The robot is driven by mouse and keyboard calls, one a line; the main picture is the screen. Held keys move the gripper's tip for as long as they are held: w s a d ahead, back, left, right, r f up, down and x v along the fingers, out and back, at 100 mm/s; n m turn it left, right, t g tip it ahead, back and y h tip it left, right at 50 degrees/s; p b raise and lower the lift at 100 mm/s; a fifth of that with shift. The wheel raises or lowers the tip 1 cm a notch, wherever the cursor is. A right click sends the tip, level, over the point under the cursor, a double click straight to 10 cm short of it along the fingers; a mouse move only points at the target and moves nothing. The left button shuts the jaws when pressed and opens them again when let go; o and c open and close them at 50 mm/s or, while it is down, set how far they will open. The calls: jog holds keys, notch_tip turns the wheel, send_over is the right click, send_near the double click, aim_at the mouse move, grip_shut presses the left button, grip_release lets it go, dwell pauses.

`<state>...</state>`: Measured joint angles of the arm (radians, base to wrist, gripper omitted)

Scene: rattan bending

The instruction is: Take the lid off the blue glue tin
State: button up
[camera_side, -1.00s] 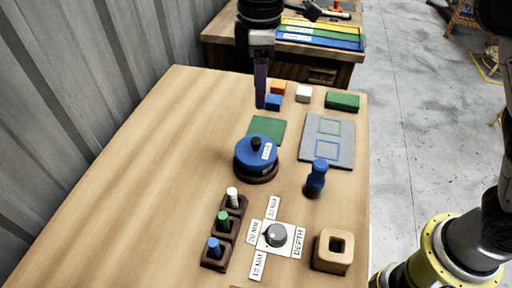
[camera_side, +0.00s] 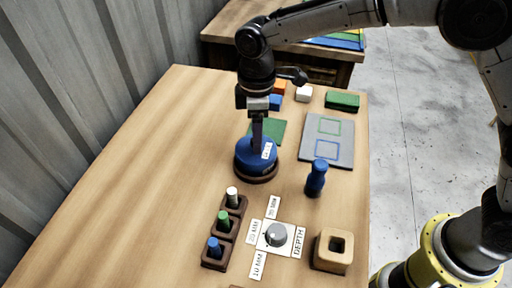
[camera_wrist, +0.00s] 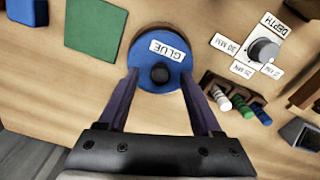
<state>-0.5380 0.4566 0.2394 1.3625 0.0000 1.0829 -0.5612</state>
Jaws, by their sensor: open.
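The blue glue tin (camera_side: 243,160) stands on the table in a dark round base, with its blue lid on. In the wrist view the lid (camera_wrist: 163,43) carries a white GLUE label and a dark round knob (camera_wrist: 160,73). My gripper (camera_side: 258,146) is over the lid, its fingers hiding the knob in the side view. In the wrist view my gripper (camera_wrist: 160,78) is open, one finger on each side of the knob, with gaps between. I cannot tell how far the fingertips are above the lid.
A green mat (camera_side: 277,130) lies just behind the tin. A blue peg-shaped object (camera_side: 316,178) stands to the right, before a grey board (camera_side: 340,150). A peg rack (camera_side: 222,233), depth dial (camera_side: 276,235) and wooden block (camera_side: 333,251) are in front. The table's left is clear.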

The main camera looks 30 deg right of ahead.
jog(key=shift+f, duration=0.7)
grip_shut()
jog(key=shift+r, duration=0.1)
